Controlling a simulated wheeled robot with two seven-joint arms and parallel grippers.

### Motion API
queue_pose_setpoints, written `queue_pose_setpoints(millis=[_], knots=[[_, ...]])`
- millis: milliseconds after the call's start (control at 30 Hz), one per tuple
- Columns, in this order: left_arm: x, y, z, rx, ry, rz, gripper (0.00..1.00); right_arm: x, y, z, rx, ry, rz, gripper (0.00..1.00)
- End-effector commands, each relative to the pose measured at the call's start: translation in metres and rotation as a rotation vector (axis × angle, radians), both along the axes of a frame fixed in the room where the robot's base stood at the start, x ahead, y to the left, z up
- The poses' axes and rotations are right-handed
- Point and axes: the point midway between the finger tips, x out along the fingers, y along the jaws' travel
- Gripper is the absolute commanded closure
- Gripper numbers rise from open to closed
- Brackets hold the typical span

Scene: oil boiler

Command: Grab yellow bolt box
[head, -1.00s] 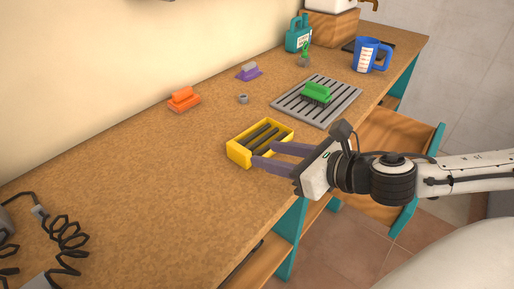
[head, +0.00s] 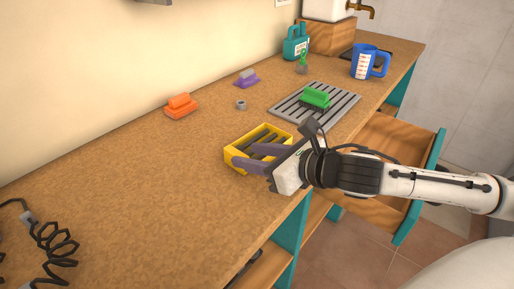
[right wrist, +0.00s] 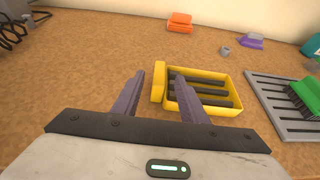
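The yellow bolt box (head: 264,130) sits on the workbench near its front edge, with dark bolts lying inside. It also shows in the right wrist view (right wrist: 236,106). My right gripper (head: 247,154) is open at the box's near left side. In the right wrist view the gripper (right wrist: 160,76) has one purple finger left of the box and the other over its inside, with the left wall between them. The fingers look apart from that wall. My left gripper is not in view.
A grey slotted tray (head: 343,105) with a green brush (head: 315,97) stands right of the box. An orange brush (head: 181,106), a small nut (head: 240,104) and a purple brush (head: 247,78) lie behind. An open drawer (head: 375,150) sticks out below.

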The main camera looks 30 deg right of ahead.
Motion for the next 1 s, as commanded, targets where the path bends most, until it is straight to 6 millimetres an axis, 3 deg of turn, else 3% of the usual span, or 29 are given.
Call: queue_pose_setpoints(millis=[200,533,767,1000], knots=[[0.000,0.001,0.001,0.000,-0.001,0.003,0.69,0.023,0.007,-0.008,0.003,-0.001,-0.001,0.61],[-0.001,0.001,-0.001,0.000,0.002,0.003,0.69,0.026,0.009,-0.011,-0.002,0.001,0.002,0.61],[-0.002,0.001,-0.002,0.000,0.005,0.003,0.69,0.026,0.009,-0.011,-0.002,0.001,0.002,1.00],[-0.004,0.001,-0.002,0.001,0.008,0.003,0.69,0.027,0.009,-0.010,-0.002,-0.003,0.002,1.00]])
